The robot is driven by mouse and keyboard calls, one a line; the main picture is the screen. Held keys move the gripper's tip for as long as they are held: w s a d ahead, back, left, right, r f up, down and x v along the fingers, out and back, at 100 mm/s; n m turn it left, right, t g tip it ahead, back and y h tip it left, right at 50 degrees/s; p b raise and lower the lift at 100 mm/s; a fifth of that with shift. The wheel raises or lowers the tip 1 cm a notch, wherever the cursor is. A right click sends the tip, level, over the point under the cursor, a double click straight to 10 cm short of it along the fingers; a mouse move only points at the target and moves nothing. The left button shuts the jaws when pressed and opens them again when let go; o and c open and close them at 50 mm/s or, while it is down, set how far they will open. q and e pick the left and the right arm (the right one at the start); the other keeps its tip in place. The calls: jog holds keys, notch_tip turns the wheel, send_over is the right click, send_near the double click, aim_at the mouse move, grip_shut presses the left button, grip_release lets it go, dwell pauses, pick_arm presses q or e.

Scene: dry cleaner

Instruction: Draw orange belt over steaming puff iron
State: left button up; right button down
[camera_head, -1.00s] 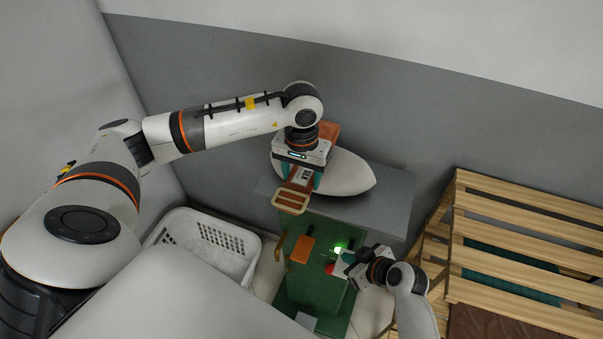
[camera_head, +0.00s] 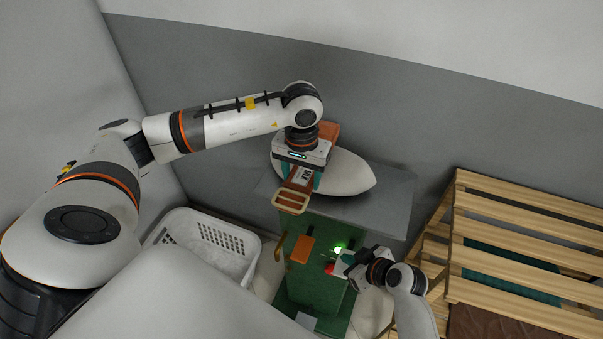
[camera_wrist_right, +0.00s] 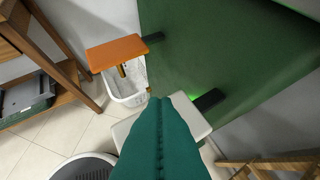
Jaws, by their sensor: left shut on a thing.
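The orange-brown belt (camera_head: 298,186) lies over the left end of the pale, rounded puff iron (camera_head: 345,175). Its buckle end hangs toward me, and an orange part shows behind the gripper. My left gripper (camera_head: 301,178) is shut on the belt just above the puff iron; its jaws partly hide the belt. My right gripper (camera_head: 342,263) is at the front of the green machine stand (camera_head: 318,225), beside a glowing green light (camera_head: 338,248) and a red knob (camera_head: 329,268). In the right wrist view its teal fingers (camera_wrist_right: 160,115) are together with nothing visible between them.
A grey board (camera_head: 385,205) lies under the puff iron. An orange plate (camera_head: 301,249) juts from the stand. A white laundry basket (camera_head: 205,240) stands left of it. A slatted wooden rack (camera_head: 520,225) is at the right. The wall is close behind.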

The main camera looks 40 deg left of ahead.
aim_at(307, 172)
jog(key=shift+f, duration=1.5)
pick_arm(q)
jog(key=shift+f, duration=1.1)
pick_arm(e)
jog(key=shift+s, duration=0.1)
pick_arm(q)
jog(key=shift+s, duration=0.15)
jog(key=shift+s+d+f, duration=0.1)
jog(key=shift+s+d, duration=0.1)
jog(key=shift+s, duration=0.55)
jog(key=shift+s+d, duration=0.2)
jog(key=shift+s, duration=0.5)
pick_arm(e)
jog(key=shift+d, duration=0.1)
pick_arm(q)
jog(key=shift+w, duration=0.1)
jog(key=shift+w+a, duration=0.25)
jog(key=shift+w, duration=0.75)
jog(key=shift+w+a, duration=0.2)
jog(key=shift+w, duration=0.75)
jog(key=shift+w+a, duration=0.25)
jog(key=shift+w, duration=0.75)
jog(key=shift+r, duration=2.6)
